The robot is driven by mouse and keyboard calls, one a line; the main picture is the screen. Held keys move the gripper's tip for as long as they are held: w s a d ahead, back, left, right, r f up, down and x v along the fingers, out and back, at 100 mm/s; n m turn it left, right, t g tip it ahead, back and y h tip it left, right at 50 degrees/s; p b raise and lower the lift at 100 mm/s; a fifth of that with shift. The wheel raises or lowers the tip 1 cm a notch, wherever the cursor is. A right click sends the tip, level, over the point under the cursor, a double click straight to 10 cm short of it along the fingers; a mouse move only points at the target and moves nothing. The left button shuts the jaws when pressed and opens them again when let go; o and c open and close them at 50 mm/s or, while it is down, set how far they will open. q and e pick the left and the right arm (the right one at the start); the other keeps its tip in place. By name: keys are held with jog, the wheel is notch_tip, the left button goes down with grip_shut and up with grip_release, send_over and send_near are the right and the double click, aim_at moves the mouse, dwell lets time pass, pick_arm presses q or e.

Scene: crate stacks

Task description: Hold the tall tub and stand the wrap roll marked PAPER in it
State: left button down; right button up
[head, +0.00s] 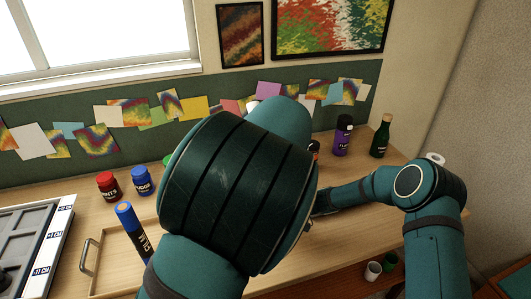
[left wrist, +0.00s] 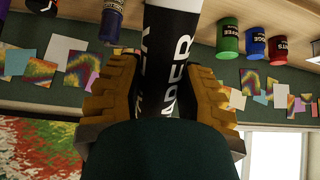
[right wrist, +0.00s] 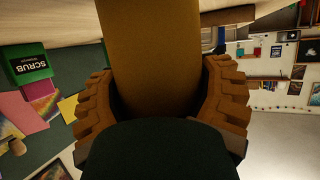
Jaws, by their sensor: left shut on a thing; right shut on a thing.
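My left gripper (left wrist: 163,72) is shut on the wrap roll marked PAPER (left wrist: 172,60), which has a black band with pale letters and a white end. The roll's lower part in the left wrist view is hidden behind the gripper. My right gripper (right wrist: 158,75) is shut on a brown, smooth-walled upright thing (right wrist: 152,40), apparently the tall tub; its rim is out of view. I cannot tell how the roll stands relative to the tub.
A purple bottle (head: 342,137) and a green bottle (head: 381,137) stand at the back right. A green SCRUB container (right wrist: 30,66) shows in the right wrist view.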

pick_arm(q)
jog(key=m+t+h, duration=0.1)
jog(key=r+m+t, duration=0.1)
jog(key=m+t+h, duration=0.1)
jog(key=shift+s+r+m+h, duration=0.2)
jog(key=shift+r+m+h, duration=0.1)
jog(key=shift+m, duration=0.1)
jog(key=r+m+t+h, duration=0.2)
jog(key=m+h, duration=0.1)
jog(key=shift+s+h, duration=0.3)
jog(key=shift+s, duration=0.1)
jog(key=s+r+m+t+h, duration=0.1)
jog(key=r+m+h, duration=0.1)
jog(key=shift+s+r+h, duration=0.1)
jog(key=shift+s+h, duration=0.05)
jog(key=shift+h, duration=0.15)
notch_tip(320, 180, down, 15)
jog(key=s+m+t+h, duration=0.1)
jog(key=s+h, duration=0.1)
jog(key=shift+d, duration=0.2)
dwell(1.2)
jog(key=c, duration=0.6)
grip_release()
